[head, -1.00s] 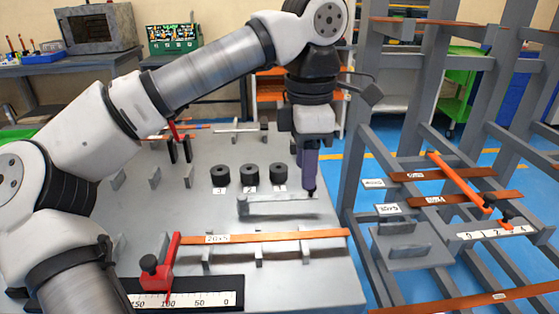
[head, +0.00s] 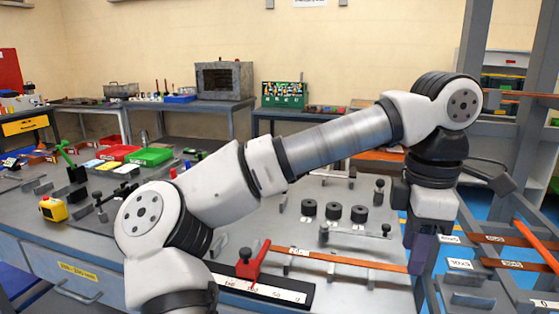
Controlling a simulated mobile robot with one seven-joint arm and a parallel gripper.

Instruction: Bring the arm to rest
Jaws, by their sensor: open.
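My gripper (head: 424,256) points down at the right edge of the grey bench (head: 275,222), near the right end of a copper bar. It holds nothing that I can see, and its fingertips are hard to make out. My arm reaches across the front of the bench, its elbow raised at the right.
Three black rollers (head: 333,211) stand on the bench behind a grey lever (head: 355,231). A copper bar (head: 335,257) lies by a red stop (head: 253,262) and scale (head: 265,288). A grey rack (head: 480,285) with copper bars stands at right. Green tray (head: 150,156) sits far left.

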